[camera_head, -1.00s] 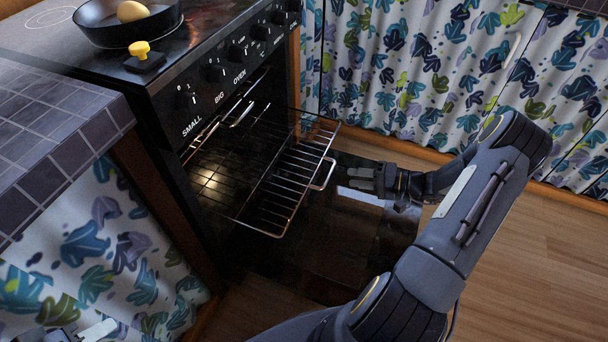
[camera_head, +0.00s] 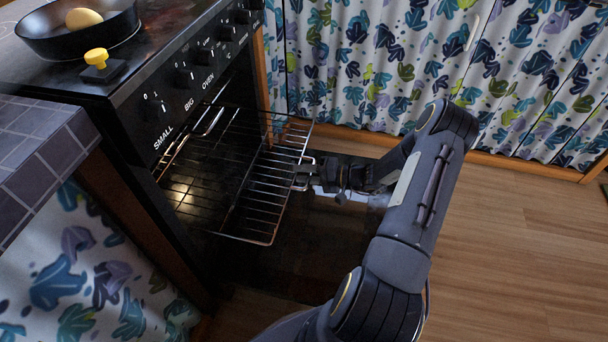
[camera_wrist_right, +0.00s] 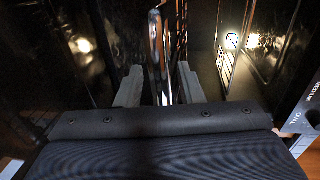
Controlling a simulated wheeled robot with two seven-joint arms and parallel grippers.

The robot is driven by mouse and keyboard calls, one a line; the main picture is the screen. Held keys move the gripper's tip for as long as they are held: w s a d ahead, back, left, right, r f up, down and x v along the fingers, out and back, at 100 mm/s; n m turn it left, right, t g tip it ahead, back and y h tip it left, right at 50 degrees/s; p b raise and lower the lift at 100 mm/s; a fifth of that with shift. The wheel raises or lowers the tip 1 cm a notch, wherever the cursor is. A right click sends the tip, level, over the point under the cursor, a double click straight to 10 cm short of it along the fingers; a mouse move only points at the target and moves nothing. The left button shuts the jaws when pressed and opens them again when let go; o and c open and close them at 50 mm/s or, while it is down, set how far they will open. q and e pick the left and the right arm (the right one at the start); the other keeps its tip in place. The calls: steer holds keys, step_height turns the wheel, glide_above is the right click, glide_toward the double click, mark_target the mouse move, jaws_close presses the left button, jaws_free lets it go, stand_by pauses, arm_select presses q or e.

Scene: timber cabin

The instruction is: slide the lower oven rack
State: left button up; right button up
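The lower oven rack (camera_head: 245,238), a shiny wire grid, sticks out of the open black oven (camera_head: 150,100). My right gripper (camera_head: 303,174) is at the rack's front edge, where its handle is mostly hidden by the fingers. In the right wrist view, a bright metal bar of the rack (camera_wrist_right: 157,55) stands between the two grey fingers of my right gripper (camera_wrist_right: 158,84). The fingers are apart, with gaps seeming to show on both sides of the bar. My left gripper is out of view.
A second wire handle (camera_head: 212,122) shows higher inside the oven. The oven door lies lowered below the rack. A tiled counter (camera_head: 40,150) is left; wood floor (camera_head: 500,240) is clear at right.

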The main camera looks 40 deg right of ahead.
steer(key=c, duration=0.7)
jaws_close()
steer(key=shift+f, duration=0.15)
